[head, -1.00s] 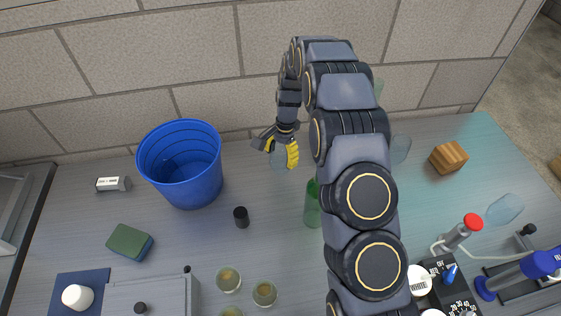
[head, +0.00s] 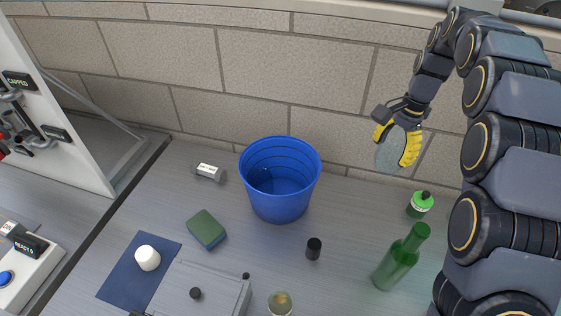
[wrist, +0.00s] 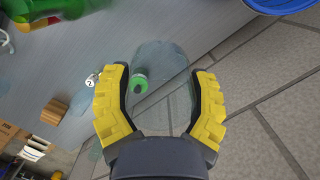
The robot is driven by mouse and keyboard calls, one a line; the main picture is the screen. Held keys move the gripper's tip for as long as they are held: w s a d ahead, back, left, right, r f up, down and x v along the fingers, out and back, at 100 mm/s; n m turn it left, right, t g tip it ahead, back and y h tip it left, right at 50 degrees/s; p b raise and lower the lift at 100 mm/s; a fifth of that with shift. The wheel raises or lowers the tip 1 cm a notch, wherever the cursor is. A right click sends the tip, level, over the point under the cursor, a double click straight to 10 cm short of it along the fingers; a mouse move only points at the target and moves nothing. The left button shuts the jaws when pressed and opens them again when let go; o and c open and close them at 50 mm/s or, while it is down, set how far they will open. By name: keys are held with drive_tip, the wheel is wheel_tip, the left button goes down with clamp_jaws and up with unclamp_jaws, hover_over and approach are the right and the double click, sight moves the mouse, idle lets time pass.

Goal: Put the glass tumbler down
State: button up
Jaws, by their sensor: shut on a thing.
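The glass tumbler (head: 388,155) is clear and faintly grey. My gripper (head: 399,142) is shut on it with yellow finger pads on either side. In the head view the tumbler is in front of the wall, right of the blue bucket, apparently above the back of the bench. In the wrist view the tumbler (wrist: 158,60) shows between the pads of my gripper (wrist: 160,85), and a green-capped bottle (wrist: 139,84) is seen through or past it. How high its base is above the bench is hard to tell.
The blue bucket (head: 280,185) stands near the wall. A green-capped bottle (head: 420,204) and a green glass bottle (head: 400,260) stand on the right. A black cylinder (head: 314,248) and a sponge (head: 206,229) are nearer the front. Bare bench (head: 355,210) lies between bucket and bottles.

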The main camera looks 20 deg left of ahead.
drive_tip(key=shift+w+a+n, duration=0.35)
drive_tip(key=shift+n, duration=0.45)
drive_tip(key=w+a+n+t+h, duration=0.25)
drive_tip(key=a+n, duration=1.65)
drive_tip(key=n, duration=1.1)
drive_tip(key=shift+g, duration=0.35)
drive_tip(key=shift+s+a+f, duration=0.1)
drive_tip(key=shift+s+f, duration=0.05)
drive_tip(key=shift+f, duration=3.4)
drive_tip(key=shift+s+f, duration=0.15)
drive_tip(key=shift+f, duration=3.35)
drive_tip(key=shift+s+a+f, duration=0.1)
drive_tip(key=shift+s+f, duration=0.05)
drive_tip(key=shift+f, duration=3.4)
drive_tip(key=shift+f, duration=0.15)
drive_tip(key=o, duration=0.9)
